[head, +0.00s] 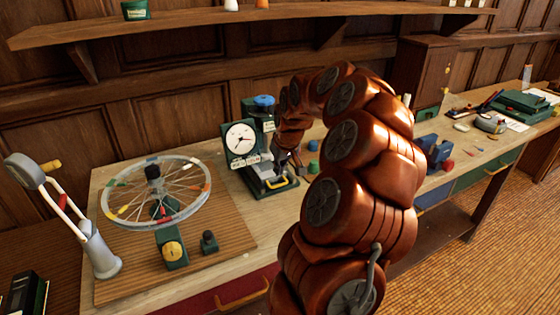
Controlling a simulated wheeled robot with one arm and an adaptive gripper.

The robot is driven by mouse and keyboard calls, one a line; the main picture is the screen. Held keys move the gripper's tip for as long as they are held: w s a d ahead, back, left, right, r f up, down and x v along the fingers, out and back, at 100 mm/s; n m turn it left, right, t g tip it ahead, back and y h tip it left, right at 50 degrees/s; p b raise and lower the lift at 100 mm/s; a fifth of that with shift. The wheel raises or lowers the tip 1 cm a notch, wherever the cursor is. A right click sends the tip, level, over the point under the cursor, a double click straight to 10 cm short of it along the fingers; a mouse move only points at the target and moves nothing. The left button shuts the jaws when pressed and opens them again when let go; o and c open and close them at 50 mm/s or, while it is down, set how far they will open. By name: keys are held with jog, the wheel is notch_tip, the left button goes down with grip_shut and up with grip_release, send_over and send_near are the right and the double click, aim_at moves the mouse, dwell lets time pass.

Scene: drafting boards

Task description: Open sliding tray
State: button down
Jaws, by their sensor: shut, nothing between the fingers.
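A green and grey device with a round white clock face (240,139) stands on the bench left of my arm. A low tray-like part with a yellow handle (278,183) sits at the foot of this device, toward the front; I cannot tell for sure whether it is the sliding tray or how far out it is. My gripper (291,166) is shut and empty, pointing down just above and behind the yellow handle. It is small and dark here, and I cannot tell whether it touches the device.
A spoked wheel (186,205) on a stand and a grey lamp-like stand (101,252) are at left. A red drawer (204,303), a blue drawer and a green drawer (487,170) are in the bench front. A shelf (200,28) runs above.

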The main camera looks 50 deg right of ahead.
aim_at(276, 178)
jog(key=shift+p+x, duration=0.65)
jog(key=shift+x, duration=2.05)
jog(key=shift+s+a, duration=0.1)
